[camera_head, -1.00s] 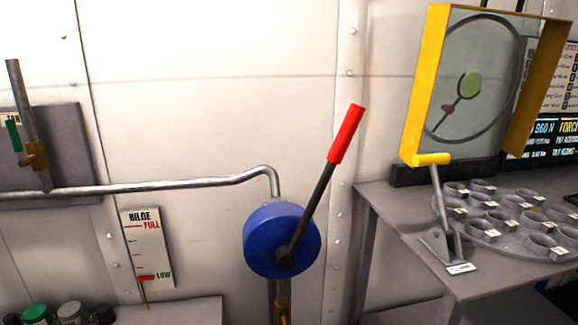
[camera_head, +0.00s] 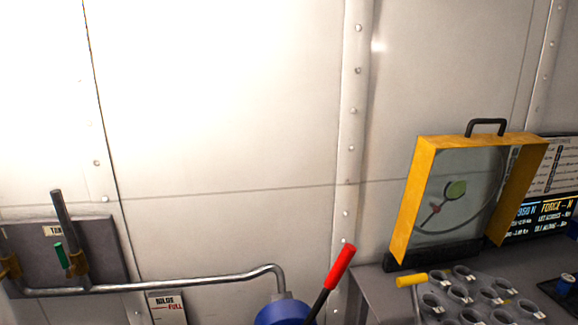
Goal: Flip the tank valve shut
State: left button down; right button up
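The tank valve shows at the lower left: a brass body (camera_head: 77,265) on a vertical grey pipe (camera_head: 64,218), with a green handle (camera_head: 61,255) beside the pipe. The handle stands nearly upright, tilted slightly. Behind it is a grey wall plate (camera_head: 103,245) with a partly hidden label (camera_head: 53,231) whose letters begin "TAN". A second brass fitting (camera_head: 10,268) is cut off at the left edge. Neither of my grippers is in view.
A grey pipe (camera_head: 190,285) runs right to a blue pump wheel (camera_head: 283,314) with a red-handled lever (camera_head: 341,267). A bilge gauge (camera_head: 167,308) is below. A yellow-framed dial (camera_head: 412,205) and a cup tray (camera_head: 480,316) stand on the right bench (camera_head: 378,290).

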aim_at(59, 247)
jog(key=u, duration=1.35)
